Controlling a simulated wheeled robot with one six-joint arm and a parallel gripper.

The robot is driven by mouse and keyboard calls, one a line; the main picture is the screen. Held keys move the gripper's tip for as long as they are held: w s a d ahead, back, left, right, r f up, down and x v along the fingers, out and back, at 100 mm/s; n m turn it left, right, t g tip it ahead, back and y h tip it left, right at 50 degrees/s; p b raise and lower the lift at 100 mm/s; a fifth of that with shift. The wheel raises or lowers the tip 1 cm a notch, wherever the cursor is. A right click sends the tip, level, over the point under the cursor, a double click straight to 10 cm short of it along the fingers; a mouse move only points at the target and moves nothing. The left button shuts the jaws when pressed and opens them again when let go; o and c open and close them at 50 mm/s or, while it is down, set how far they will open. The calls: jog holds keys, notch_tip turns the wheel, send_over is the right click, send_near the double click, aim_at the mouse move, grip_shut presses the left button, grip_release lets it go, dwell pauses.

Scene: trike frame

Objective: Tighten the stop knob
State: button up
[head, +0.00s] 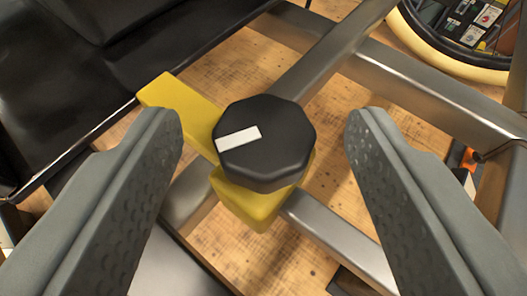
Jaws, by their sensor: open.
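The stop knob (270,155) is a black, many-sided knob with a white bar mark on its top face. The mark lies nearly level, tilted slightly up to the right. The knob sits on a yellow bracket (185,103) that is on the grey metal frame tube (335,58). My gripper (268,125) is open, with one grey dimpled finger to the left of the knob and one to the right. Both fingers are apart from the knob in the picture, with a gap on each side. The knob's underside is hidden.
A black seat-like part (75,75) fills the upper left, close to the left finger. More frame tubes (430,85) cross at the right. A wheel with a cream tyre (440,55) is at the top right. A wooden surface (215,60) lies below the frame.

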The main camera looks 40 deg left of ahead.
jog(key=v, duration=1.7)
jog(key=w+d+n+g+y, duration=0.4)
jog(key=w+d+n+g, duration=0.2)
jog(key=w+n+g, duration=0.45)
jog(key=shift+m+t, duration=0.65)
jog(key=shift+m, duration=0.1)
jog(key=x, duration=0.5)
jog(key=w+x, duration=0.1)
jog(key=x, duration=1.1)
jog(key=shift+w+a+r, duration=0.25)
jog(key=shift+w+a, duration=0.05)
jog(key=shift+w, duration=0.05)
jog(key=c, duration=1)
